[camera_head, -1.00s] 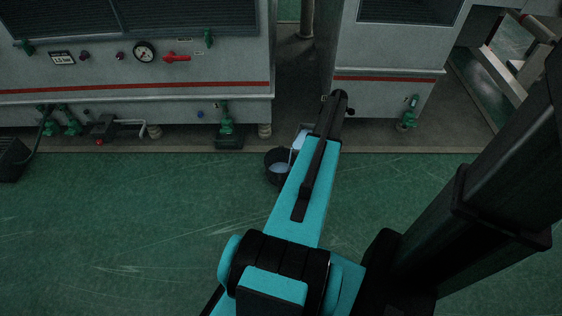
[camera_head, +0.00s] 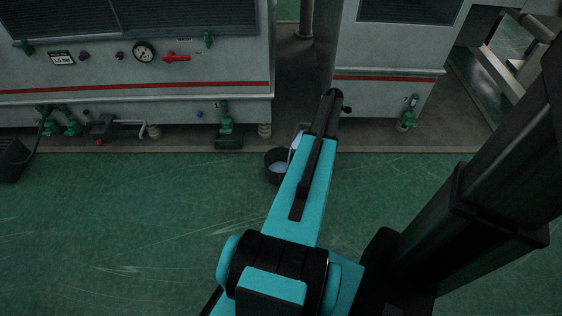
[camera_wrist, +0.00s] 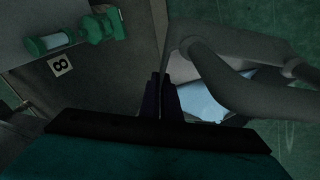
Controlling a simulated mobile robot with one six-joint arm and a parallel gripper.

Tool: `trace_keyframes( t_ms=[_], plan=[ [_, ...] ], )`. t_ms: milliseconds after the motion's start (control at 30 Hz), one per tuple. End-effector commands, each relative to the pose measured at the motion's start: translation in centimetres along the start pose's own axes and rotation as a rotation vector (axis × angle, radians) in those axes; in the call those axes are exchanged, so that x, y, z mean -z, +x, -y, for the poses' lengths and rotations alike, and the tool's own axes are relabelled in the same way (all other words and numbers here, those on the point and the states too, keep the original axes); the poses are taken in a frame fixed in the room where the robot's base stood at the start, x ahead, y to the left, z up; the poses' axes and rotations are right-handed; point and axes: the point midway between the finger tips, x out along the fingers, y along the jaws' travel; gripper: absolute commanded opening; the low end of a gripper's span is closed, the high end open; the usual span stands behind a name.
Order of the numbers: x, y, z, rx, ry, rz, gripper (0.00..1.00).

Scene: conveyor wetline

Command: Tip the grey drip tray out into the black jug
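The black jug (camera_head: 273,168) stands on the green floor in front of the machines, pale blue liquid in it, its right side hidden by my arm. The grey drip tray (camera_head: 299,136) shows as a small pale piece above the jug's right side, mostly hidden behind my arm. A pale streak runs between tray and jug.
A green drain valve (camera_head: 226,125) stands over a small dark tray (camera_head: 228,143), left of the jug. Another green valve (camera_head: 407,118) is on the right machine. A black bin (camera_head: 12,158) is at the far left. The floor in front is clear.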

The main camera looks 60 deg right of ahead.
Motion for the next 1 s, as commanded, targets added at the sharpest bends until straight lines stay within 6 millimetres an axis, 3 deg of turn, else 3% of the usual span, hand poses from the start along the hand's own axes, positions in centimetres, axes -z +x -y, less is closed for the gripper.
trace_keyframes(
  t_ms=[1000],
  plan=[
    [-0.01,-0.89,0.32,-0.036,-0.013,0.053,0.0]
  ],
)
